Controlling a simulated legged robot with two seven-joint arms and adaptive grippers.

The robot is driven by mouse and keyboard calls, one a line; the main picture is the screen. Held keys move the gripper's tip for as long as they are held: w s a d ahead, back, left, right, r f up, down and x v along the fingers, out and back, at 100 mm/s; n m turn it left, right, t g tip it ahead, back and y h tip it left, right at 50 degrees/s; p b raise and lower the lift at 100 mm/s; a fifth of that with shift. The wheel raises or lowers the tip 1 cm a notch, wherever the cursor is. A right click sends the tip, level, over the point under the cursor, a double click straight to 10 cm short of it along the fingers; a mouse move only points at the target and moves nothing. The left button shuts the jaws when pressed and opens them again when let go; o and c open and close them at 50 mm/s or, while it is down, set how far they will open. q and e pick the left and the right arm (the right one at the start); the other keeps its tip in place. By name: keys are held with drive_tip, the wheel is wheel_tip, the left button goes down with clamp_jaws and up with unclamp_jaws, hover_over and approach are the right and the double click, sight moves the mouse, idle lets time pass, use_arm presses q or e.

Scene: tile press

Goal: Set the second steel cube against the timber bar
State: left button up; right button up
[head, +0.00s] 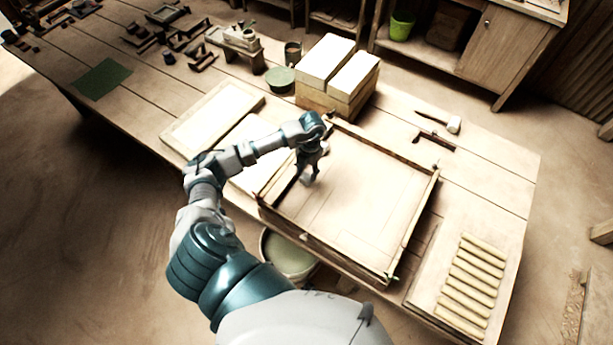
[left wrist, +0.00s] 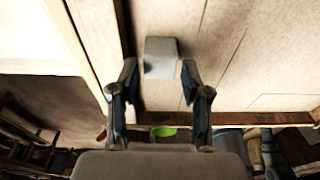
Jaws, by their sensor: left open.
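A grey steel cube (left wrist: 160,54) sits on the pale board inside the wooden frame, just ahead of my left fingertips in the left wrist view. In the head view it shows small at the gripper's tips (head: 305,179). My left gripper (head: 311,172) is open, with its fingers (left wrist: 159,76) spread at the near end of the cube. A timber bar (left wrist: 122,18) runs along the frame's left side, close to the cube; I cannot tell whether they touch. Another steel cube cannot be made out. My right gripper is not in view.
The shallow wooden frame (head: 325,255) has raised sides around a mostly clear board. Pale blocks (head: 325,62) are stacked behind it. A bucket (head: 286,255) stands below the table edge.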

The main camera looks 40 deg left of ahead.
use_arm(q)
wheel_tip(320, 180, up, 9)
drive_tip(key=w, duration=0.1)
drive_tip(key=shift+w+b, duration=0.15)
drive_tip(key=shift+b, duration=0.2)
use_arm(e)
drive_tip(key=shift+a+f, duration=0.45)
use_arm(q)
drive_tip(key=shift+a, duration=0.15)
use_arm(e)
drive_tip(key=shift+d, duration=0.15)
